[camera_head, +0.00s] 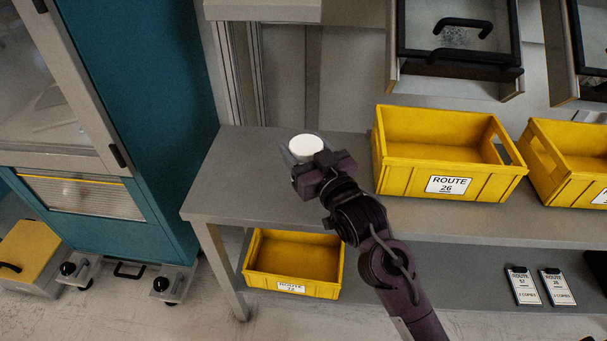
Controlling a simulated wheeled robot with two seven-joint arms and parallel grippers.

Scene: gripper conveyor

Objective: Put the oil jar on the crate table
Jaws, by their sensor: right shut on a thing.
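The oil jar (305,146) shows as a round white lid at the left part of the grey crate table (243,178). My right gripper (303,160) is shut on the jar, with its fingers around the side below the lid. The jar's body is mostly hidden by the gripper, and I cannot tell whether its base touches the tabletop. My right arm comes in from the lower right. My left gripper is not in view.
A yellow Route 26 crate (445,185) stands right of the jar, with another yellow crate (570,180) beyond. A yellow crate (293,288) and two label cards sit on the lower shelf. A teal cabinet (150,90) stands left. The tabletop's left end is clear.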

